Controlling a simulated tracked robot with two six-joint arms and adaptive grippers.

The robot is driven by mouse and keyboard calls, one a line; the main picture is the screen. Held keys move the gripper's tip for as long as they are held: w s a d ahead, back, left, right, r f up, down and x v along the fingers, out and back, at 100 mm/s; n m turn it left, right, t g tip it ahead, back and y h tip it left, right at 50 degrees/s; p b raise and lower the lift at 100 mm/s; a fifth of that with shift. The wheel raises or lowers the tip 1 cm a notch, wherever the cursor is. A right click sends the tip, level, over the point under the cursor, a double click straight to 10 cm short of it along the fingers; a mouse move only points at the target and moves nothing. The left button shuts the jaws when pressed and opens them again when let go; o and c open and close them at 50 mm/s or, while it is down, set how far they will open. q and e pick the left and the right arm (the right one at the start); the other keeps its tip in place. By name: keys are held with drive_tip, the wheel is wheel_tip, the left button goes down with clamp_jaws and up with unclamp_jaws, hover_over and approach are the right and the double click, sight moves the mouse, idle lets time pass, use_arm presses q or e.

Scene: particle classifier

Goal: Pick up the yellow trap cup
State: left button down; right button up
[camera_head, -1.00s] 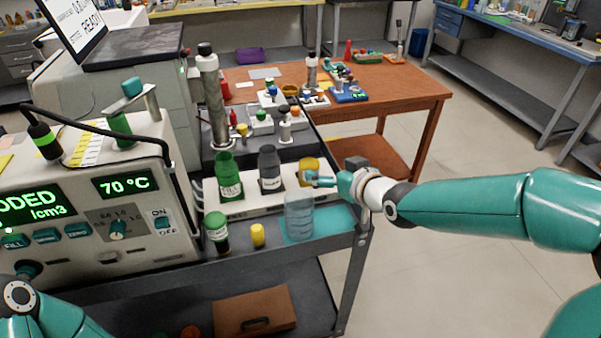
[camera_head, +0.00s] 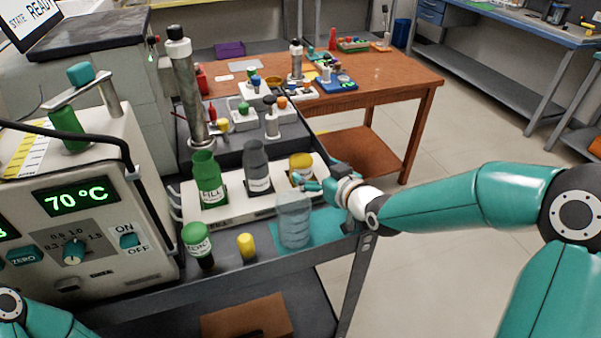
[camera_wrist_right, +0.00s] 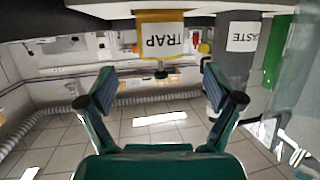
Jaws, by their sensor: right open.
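The yellow trap cup (camera_head: 300,162) stands at the right end of a white rack, partly hidden by my right gripper (camera_head: 312,184). In the right wrist view the yellow cup (camera_wrist_right: 160,28) appears upside down, its TRAP label facing the camera, centred ahead of the fingers. My right gripper is open and empty (camera_wrist_right: 160,88), with the cup beyond the fingertips and not between them. My left gripper is out of view; only part of my left arm shows at the lower left.
A grey WASTE cup (camera_head: 257,165) stands left of the yellow cup, with a green cup (camera_head: 207,180) farther left. A clear container (camera_head: 294,222) stands in front on a teal mat (camera_head: 325,228). A small yellow cylinder (camera_head: 246,246) and a green-capped bottle (camera_head: 198,242) stand nearby.

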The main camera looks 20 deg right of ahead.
sight(303, 162)
drive_tip(key=shift+p+x, duration=0.45)
drive_tip(key=shift+x, duration=3.05)
drive_tip(key=shift+a+r, duration=0.1)
drive_tip(key=shift+r, duration=0.1)
drive_tip(key=shift+c, duration=0.3)
drive_tip(key=c, duration=1.2)
drive_tip(key=shift+r, duration=0.1)
